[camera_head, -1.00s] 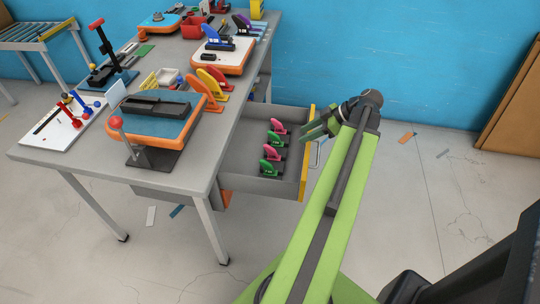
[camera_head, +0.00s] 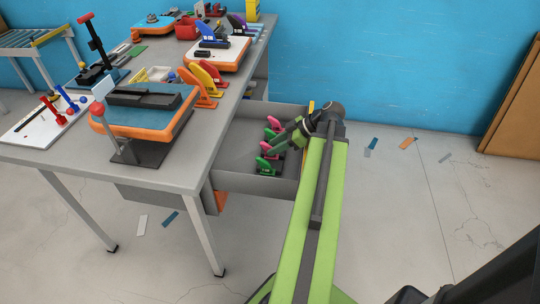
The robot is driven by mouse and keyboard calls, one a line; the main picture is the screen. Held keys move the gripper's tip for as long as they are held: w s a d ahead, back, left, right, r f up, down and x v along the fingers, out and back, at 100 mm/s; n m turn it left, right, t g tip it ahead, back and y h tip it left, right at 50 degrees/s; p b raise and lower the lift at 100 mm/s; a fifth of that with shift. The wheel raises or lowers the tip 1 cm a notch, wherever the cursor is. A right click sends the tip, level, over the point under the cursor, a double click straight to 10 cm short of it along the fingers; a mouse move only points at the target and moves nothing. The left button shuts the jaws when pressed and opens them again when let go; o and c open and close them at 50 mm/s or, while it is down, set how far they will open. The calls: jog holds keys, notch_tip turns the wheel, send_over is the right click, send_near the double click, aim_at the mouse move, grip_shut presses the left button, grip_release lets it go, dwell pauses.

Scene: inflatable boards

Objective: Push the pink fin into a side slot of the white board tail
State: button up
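Two pink fins, a nearer one (camera_head: 268,149) and a farther one (camera_head: 274,122), stand among green fins (camera_head: 265,163) in a row in the open drawer. My gripper (camera_head: 277,142) is over the drawer, at the right side of this row, and partly covers the fins. Its fingers are dark and small here; I cannot tell their gap or whether they touch a fin. The white board tail (camera_head: 230,57), with an orange edge, lies on the table farther back.
The grey table (camera_head: 190,165) also carries a blue-topped orange board (camera_head: 150,122) on a stand with a red knob (camera_head: 97,109), orange and yellow fins (camera_head: 206,80), and a red bin (camera_head: 186,28). The drawer's walls (camera_head: 255,184) surround the fins. Floor to the right is mostly clear.

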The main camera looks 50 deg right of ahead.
aim_at(269, 145)
jog(key=b+x, duration=0.1)
jog(key=x, duration=0.2)
jog(key=shift+f+b, duration=0.3)
jog(key=shift+f, duration=0.05)
jog(key=shift+a+r, duration=0.1)
jog(key=shift+r, duration=0.1)
grip_shut()
notch_tip(269, 145, up, 10)
jog(key=p, duration=1)
jog(key=shift+r, duration=0.1)
